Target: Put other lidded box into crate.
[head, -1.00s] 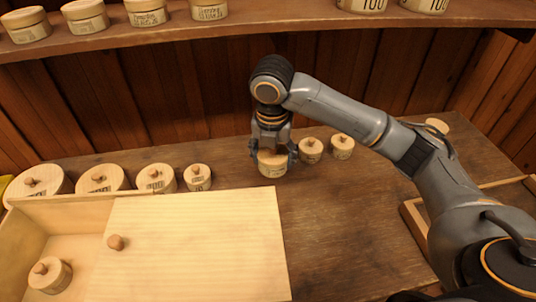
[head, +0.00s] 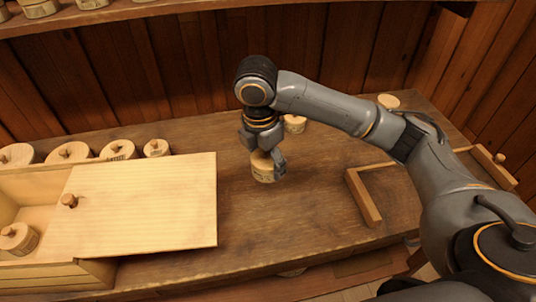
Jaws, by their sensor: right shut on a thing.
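My right gripper (head: 264,160) is shut on a round wooden lidded box (head: 263,172) at the middle of the workbench, to the right of the crate. I cannot tell whether the box touches the bench. The crate (head: 84,275) is pale wood and stands at the left. A flat wooden lid panel with a knob (head: 150,205) covers its right part, and its left part is open. Another lidded box (head: 18,239) sits inside the open part. My left gripper is not in view.
Several lidded boxes (head: 117,150) stand in a row behind the crate. Another box (head: 295,124) stands behind my right gripper, partly hidden. A wooden frame (head: 364,198) lies at the right. A shelf (head: 110,13) runs above.

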